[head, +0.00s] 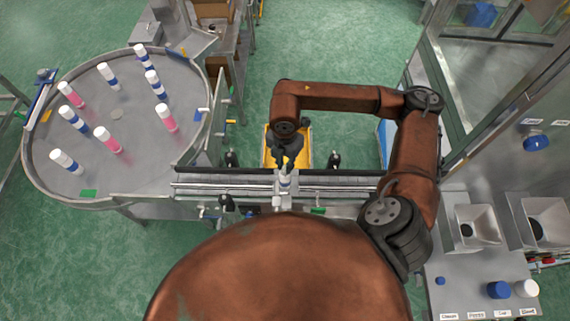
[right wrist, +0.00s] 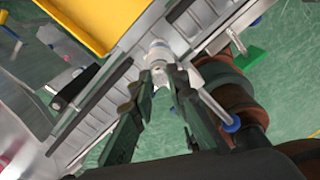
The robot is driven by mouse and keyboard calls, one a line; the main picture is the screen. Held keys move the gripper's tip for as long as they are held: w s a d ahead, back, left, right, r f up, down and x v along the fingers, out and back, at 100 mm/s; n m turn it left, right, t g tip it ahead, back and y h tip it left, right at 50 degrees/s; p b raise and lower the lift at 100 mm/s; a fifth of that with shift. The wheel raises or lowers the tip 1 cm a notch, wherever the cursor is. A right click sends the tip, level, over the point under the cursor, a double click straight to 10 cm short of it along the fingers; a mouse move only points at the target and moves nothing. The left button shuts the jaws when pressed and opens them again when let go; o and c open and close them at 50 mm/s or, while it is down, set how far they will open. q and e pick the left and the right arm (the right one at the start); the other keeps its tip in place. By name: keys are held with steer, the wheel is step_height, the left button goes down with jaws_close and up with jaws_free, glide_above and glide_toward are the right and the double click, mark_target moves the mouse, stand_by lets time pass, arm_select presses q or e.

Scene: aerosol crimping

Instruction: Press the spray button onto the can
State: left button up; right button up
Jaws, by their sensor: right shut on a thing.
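A white can (head: 284,182) stands upright on the conveyor rail at the centre of the head view. Its white top (right wrist: 158,48) shows just beyond the fingertips in the right wrist view. My right gripper (head: 285,168) is directly above the can, pointing down. In the wrist view its dark fingers (right wrist: 161,73) close on a small pale piece, which looks like the spray button (right wrist: 159,66). The fingers hide most of the button, and I cannot tell whether it touches the can. My left gripper is not in view.
A round table (head: 130,120) at the left carries several white, blue and pink cans. The conveyor (head: 230,188) runs across the middle. A yellow bin (head: 270,150) is behind it. A bench (head: 450,285) with hoppers and caps is at the right.

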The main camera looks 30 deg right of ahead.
steer(key=o, duration=0.7)
steer(key=shift+o, duration=0.6)
steer(key=o, duration=0.5)
steer(key=shift+r, duration=0.15)
steer(key=shift+r+p, duration=1.6)
steer(key=shift+r, duration=1.8)
steer(key=shift+c, duration=0.4)
